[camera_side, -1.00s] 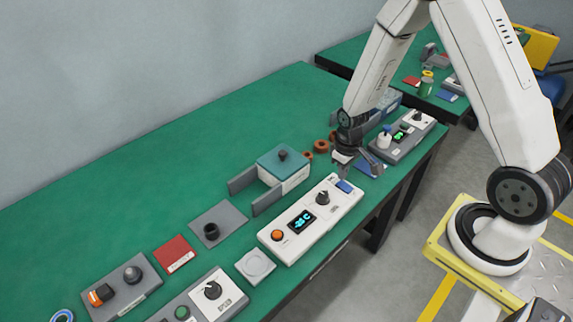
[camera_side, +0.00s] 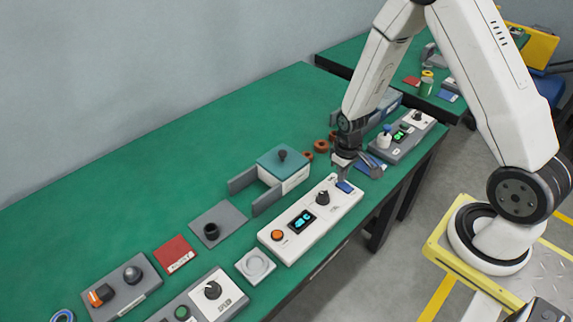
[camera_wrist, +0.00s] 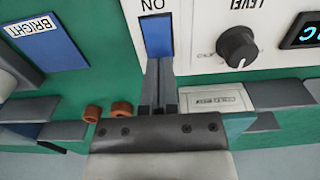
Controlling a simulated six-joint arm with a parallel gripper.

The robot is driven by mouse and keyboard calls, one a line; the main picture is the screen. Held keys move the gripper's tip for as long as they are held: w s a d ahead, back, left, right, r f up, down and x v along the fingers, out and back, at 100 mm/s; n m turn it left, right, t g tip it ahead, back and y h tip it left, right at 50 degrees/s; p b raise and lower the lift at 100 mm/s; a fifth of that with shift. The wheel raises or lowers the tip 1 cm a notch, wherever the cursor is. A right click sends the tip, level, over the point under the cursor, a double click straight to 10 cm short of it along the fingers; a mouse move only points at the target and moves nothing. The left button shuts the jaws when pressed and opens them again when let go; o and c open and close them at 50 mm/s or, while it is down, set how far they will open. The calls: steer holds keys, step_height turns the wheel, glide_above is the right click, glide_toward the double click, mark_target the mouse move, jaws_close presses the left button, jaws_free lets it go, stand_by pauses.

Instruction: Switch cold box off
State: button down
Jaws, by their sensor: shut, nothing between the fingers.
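The white control panel (camera_side: 275,243) has a display (camera_side: 302,222), an orange button (camera_side: 277,235), a black knob (camera_side: 323,198) and a blue switch (camera_side: 345,187) at its far right end. In the wrist view the blue switch (camera_wrist: 156,35) stands beside an upside-down ON label (camera_wrist: 153,5). My gripper (camera_wrist: 160,62) is shut and empty, its tips at the switch's near edge. I cannot tell whether they touch, or which way the switch is tipped. In the side view my gripper (camera_side: 341,176) is low over this end of the panel.
A teal-lidded box (camera_side: 282,160) stands behind the panel between grey blocks. Brown rings (camera_side: 320,146) lie behind my gripper. The left back table is clear.

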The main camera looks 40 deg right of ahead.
steer(key=shift+f, duration=0.6)
stand_by(0.6)
steer(key=shift+r, duration=3.5)
steer(key=shift+r, duration=0.1)
steer(key=s+a+r+t, duration=0.2)
steer(key=s+a+r, duration=0.4)
steer(key=r, duration=0.4)
steer(key=shift+s+a+r+t, duration=0.2)
steer(key=shift+s+a+t, duration=0.15)
steer(key=shift+a, duration=0.55)
